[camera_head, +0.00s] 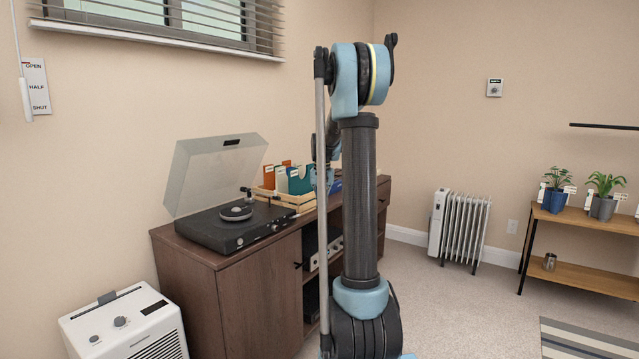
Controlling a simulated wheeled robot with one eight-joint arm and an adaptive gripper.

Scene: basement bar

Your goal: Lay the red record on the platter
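The record player (232,231) stands on the left of a brown cabinet with its clear lid (212,172) tilted up and open. Its platter (236,212) is small and dark, with a pale centre and no red record visible on it. A wooden crate (287,199) to its right holds upright sleeves, among them an orange one (269,177), a white one and a green one (300,180). I cannot make out a red record. My arm stands in front of the crate's right side. Its far end runs behind the upright link, so my gripper's fingers are hidden.
A white appliance (125,325) stands at front left. A white radiator (461,228) stands by the back wall; a plant shelf (584,218) is at right. Carpet between them is free.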

